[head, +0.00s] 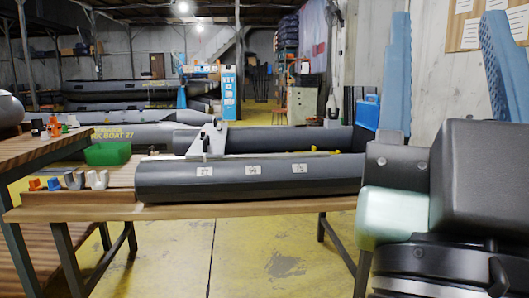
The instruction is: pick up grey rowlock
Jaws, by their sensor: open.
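A grey rowlock (73,180), a small U-shaped piece, stands on a low wooden block at the left end of the bench. A paler, whitish rowlock (97,179) stands just right of it, with blue and orange pieces to its left. My gripper (448,40) is large and close at the right edge. Its two blue ribbed fingers point up and are wide apart, with nothing between them. It is far to the right of the rowlocks and touches none of them.
A dark grey inflatable boat (250,180) lies on the wooden bench (230,211), right of the rowlocks. A green bin (108,153) stands behind them. Another table (40,148) with small parts is at left. The yellow floor (170,260) in front is clear.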

